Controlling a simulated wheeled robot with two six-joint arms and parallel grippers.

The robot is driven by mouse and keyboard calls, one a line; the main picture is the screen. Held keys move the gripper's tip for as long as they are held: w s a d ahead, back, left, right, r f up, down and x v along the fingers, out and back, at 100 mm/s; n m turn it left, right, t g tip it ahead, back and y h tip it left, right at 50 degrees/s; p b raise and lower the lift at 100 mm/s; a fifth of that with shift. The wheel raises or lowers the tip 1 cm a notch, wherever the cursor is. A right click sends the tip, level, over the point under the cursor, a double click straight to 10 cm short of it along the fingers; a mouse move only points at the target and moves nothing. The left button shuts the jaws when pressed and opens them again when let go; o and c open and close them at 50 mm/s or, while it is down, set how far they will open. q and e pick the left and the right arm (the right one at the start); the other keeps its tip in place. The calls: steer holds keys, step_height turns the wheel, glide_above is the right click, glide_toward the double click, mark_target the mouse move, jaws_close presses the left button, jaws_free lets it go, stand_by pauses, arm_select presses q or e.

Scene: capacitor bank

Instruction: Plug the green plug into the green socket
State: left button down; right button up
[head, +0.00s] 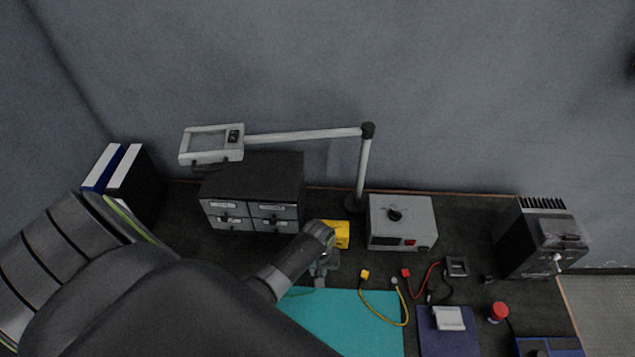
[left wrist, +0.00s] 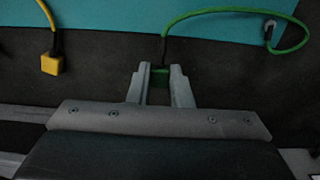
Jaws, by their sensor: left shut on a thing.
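My left gripper (left wrist: 160,88) is shut on the green plug (left wrist: 159,76), which sits between its fingertips in the left wrist view. A green cable (left wrist: 215,11) runs from the plug across the teal mat to a grey end piece at the right. In the head view my left gripper (head: 321,272) is over the dark bench at the mat's back edge, just in front of a yellow box (head: 343,238). The plug is too small to make out there. I cannot make out the green socket in either view. My right gripper is not in view.
A yellow plug (head: 365,274) with its cable lies right of my gripper, and a red plug (head: 406,272) farther right. A drawer cabinet (head: 255,195), a lamp post (head: 363,175) and a grey power unit (head: 402,222) stand behind. The teal mat (head: 350,320) is mostly clear.

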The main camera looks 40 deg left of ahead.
arm_select(q)
steer(key=shift+w+a+f+b, duration=0.1)
steer(key=shift+w+a+b, duration=0.35)
steer(key=shift+w+b, duration=0.2)
steer(key=shift+w+a+f+b, duration=0.1)
steer(key=shift+w+a+b, duration=0.35)
steer(key=shift+w+b, duration=0.2)
steer(key=shift+w+a+r+b, duration=0.1)
steer(key=shift+w+a+b, duration=0.3)
steer(key=shift+w, duration=0.15)
steer(key=shift+w+a+r+b, duration=0.1)
steer(key=shift+w+a+b, duration=0.25)
steer(key=shift+w, duration=0.2)
steer(key=shift+p, duration=0.85)
stand_by(0.6)
steer(key=shift+w+a+b, duration=0.25)
steer(key=shift+w+b, duration=0.05)
steer(key=shift+w, duration=0.2)
stand_by(0.4)
steer(key=c, duration=1.2)
jaws_free()
steer(key=shift+c, duration=0.2)
steer(key=shift+r, duration=0.1)
step_height(320, 180, up, 17)
steer(key=shift+r, duration=0.15)
